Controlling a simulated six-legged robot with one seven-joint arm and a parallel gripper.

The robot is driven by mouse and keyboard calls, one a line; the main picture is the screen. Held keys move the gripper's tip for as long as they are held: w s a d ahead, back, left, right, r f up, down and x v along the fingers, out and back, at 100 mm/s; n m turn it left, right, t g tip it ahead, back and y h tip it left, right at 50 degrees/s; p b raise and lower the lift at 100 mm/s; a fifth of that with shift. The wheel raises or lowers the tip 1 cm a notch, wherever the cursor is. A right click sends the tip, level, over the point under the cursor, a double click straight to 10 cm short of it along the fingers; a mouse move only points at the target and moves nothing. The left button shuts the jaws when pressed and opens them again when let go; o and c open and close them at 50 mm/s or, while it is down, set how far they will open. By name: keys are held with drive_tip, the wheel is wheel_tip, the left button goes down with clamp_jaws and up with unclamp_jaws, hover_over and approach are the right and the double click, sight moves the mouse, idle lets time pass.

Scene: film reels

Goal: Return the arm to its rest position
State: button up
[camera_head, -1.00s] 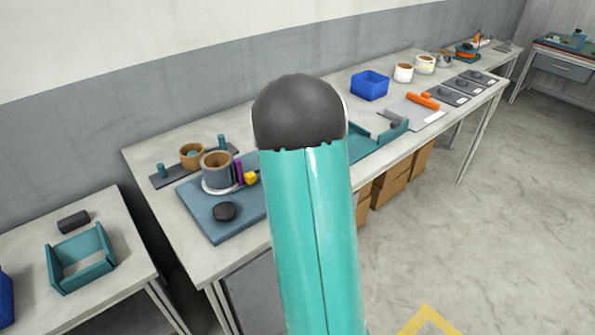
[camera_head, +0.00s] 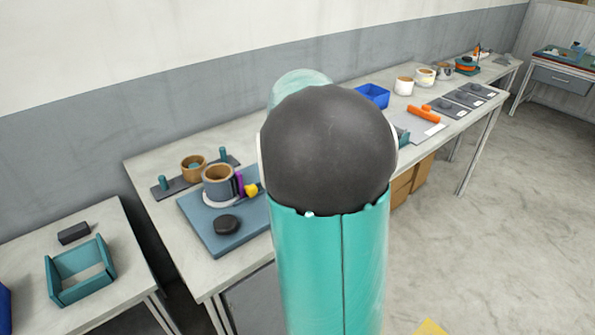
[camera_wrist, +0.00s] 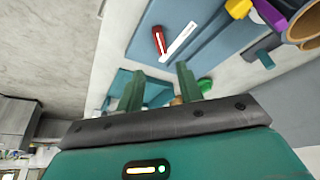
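My gripper (camera_wrist: 158,82) shows in the wrist view with its two dark green fingers apart and nothing visible between them. It is hidden behind my arm in the head view. A grey reel-like ring with a tan inside (camera_head: 218,183) stands on the blue board (camera_head: 205,233). A tan ring (camera_head: 194,167) sits on a dark strip with teal posts behind it. The wrist view shows a dark red piece (camera_wrist: 158,40) and a white strip (camera_wrist: 179,41) on a blue surface beyond the fingers.
The long table carries a black puck (camera_head: 227,224), a yellow piece (camera_head: 251,190), a blue bin (camera_head: 373,95), white pots (camera_head: 404,86) and an orange tool (camera_head: 423,114). A teal tray (camera_head: 82,270) stands on the left table. Open floor lies to the right.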

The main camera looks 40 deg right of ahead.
drive_tip(key=shift+s+a+r, duration=0.1)
drive_tip(key=shift+r, duration=0.3)
drive_tip(key=s+a+r+n+t+y, duration=0.1)
drive_tip(key=s+a+r+n, duration=0.15)
drive_tip(key=a, duration=0.85)
drive_tip(key=s+a+r+n+t+y, duration=0.1)
drive_tip(key=s+a+r+n, duration=0.2)
drive_tip(key=a, duration=0.8)
drive_tip(key=s+a+n+y, duration=0.1)
drive_tip(key=s+a+n, duration=0.4)
drive_tip(key=s+a, duration=0.5)
drive_tip(key=a, duration=0.3)
drive_tip(key=shift+s+r+t+y, duration=0.15)
drive_tip(key=shift+r+t+y, duration=0.15)
drive_tip(key=shift+t, duration=0.1)
